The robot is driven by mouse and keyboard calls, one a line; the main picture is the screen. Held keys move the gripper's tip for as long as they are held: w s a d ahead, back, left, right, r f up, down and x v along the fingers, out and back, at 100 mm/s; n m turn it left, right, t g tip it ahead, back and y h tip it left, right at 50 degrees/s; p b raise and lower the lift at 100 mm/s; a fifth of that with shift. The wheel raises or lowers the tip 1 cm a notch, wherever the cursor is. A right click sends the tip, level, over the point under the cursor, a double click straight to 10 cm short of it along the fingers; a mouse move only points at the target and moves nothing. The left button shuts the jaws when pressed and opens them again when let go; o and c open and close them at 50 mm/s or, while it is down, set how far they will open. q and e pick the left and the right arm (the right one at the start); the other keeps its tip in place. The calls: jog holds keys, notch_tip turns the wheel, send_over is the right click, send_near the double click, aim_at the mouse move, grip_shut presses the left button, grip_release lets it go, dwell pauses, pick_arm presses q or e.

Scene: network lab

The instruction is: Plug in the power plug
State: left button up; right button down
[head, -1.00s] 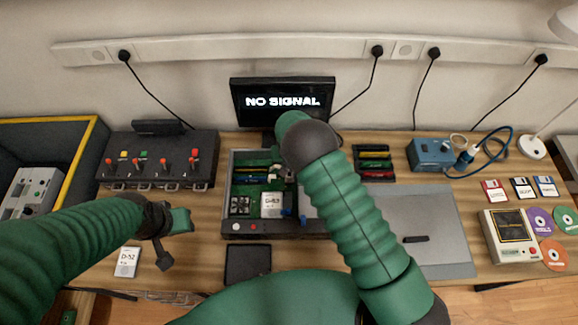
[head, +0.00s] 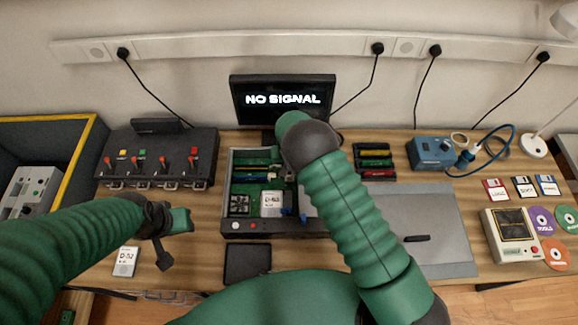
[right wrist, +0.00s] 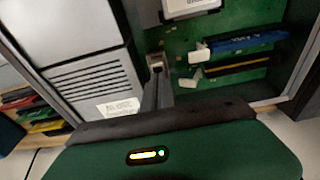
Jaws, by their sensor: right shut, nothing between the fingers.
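Candidates for the power plug are a blue plug (head: 465,158) on a blue cable beside the blue box (head: 430,153), and black plugs in the wall strip; I cannot tell which is meant. The open computer case (head: 275,228) stands mid-table, with a green board (right wrist: 225,65) inside. My right gripper (right wrist: 157,72) is shut and empty in the right wrist view, fingers pointing down into the case between the grey vented unit (right wrist: 80,45) and the board. In the head view my right arm hides it. My left gripper (head: 178,222) hangs left of the case, over the table; its jaws are unclear.
A monitor (head: 283,100) reading NO SIGNAL stands behind the case. A switch box (head: 157,160) is at the left. A grey panel (head: 430,225) lies right of the case, with a small device (head: 510,235), floppy disks and discs beyond. A black pad (head: 247,263) lies in front.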

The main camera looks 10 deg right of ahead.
notch_tip(320, 180, up, 7)
jog(key=p, duration=0.4)
dwell(0.4)
jog(key=s+d+r+b, duration=0.2)
jog(key=s+r, duration=0.1)
jog(key=s, duration=0.4)
jog(key=s+d+r+n+b, duration=0.1)
jog(key=s+d+r+b, duration=0.2)
jog(key=s, duration=0.5)
jog(key=s+d+r+n+b, duration=0.1)
jog(key=s+d+r+b, duration=0.1)
jog(key=s+r, duration=0.3)
jog(key=s, duration=0.3)
jog(key=shift+s+d+t+b, duration=0.2)
jog(key=shift+d+t+b, duration=0.15)
jog(key=shift+t, duration=0.05)
jog(key=shift+s+d, duration=0.1)
jog(key=shift+d, duration=0.05)
